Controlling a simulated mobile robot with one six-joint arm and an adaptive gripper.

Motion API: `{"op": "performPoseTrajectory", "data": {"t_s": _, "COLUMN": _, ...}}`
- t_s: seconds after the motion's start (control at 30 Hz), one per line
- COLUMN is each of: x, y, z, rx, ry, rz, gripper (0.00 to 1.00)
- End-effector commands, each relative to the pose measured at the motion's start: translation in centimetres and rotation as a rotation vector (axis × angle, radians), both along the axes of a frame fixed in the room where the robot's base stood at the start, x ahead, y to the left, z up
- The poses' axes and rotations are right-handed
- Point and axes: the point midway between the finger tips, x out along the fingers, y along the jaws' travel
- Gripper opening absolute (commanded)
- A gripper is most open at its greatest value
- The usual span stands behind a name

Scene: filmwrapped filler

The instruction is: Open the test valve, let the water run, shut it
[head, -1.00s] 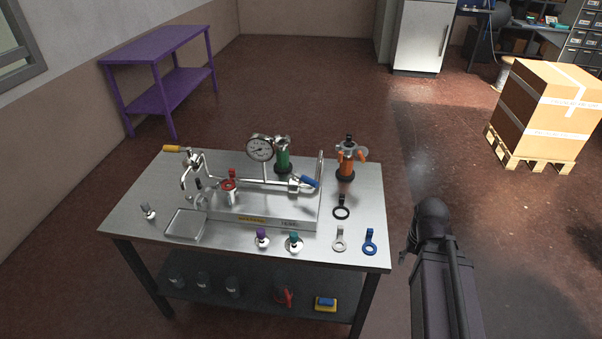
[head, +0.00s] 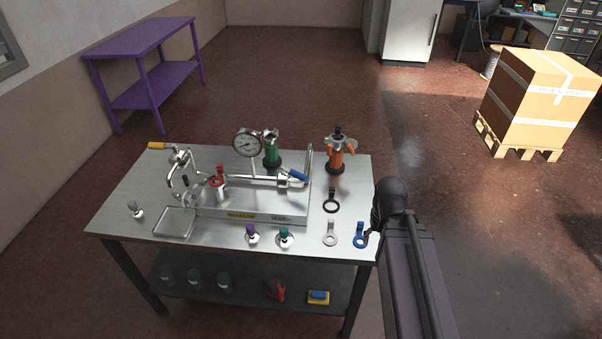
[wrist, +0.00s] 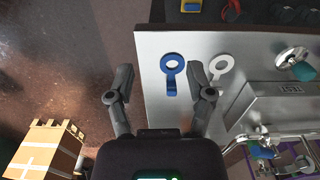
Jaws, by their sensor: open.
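The test rig (head: 255,212) stands on the steel table (head: 335,262). I cannot tell which is the test valve, and no running water shows. A shallow tray (head: 173,222) lies by the rig's left end. My gripper (wrist: 161,84) is open and empty, above the table's edge by a blue ring tag (wrist: 170,86). In the head view my arm hides most of the gripper.
A grey ring tag (head: 330,234), black ring (head: 331,206) and purple and teal knobbed fittings (head: 252,235) lie along the front and right. Green (head: 271,150) and orange (head: 336,160) devices stand behind. A boxed pallet (head: 540,100) is at right; floor between is clear.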

Motion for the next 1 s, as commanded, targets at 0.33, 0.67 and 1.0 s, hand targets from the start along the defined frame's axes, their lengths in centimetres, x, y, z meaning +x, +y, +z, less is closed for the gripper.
{"op": "performPoseTrajectory", "data": {"t_s": 0.33, "x": 7.4, "y": 3.6, "z": 3.6, "rx": 0.03, "ry": 0.026, "rz": 0.213, "gripper": 0.69}}
{"op": "performPoseTrajectory", "data": {"t_s": 0.67, "x": 19.1, "y": 11.8, "z": 9.3, "rx": 0.097, "ry": 0.068, "rz": 0.613, "gripper": 0.69}}
{"op": "performPoseTrajectory", "data": {"t_s": 1.0, "x": 27.0, "y": 19.9, "z": 13.3, "rx": 0.161, "ry": 0.096, "rz": 0.944, "gripper": 0.69}}
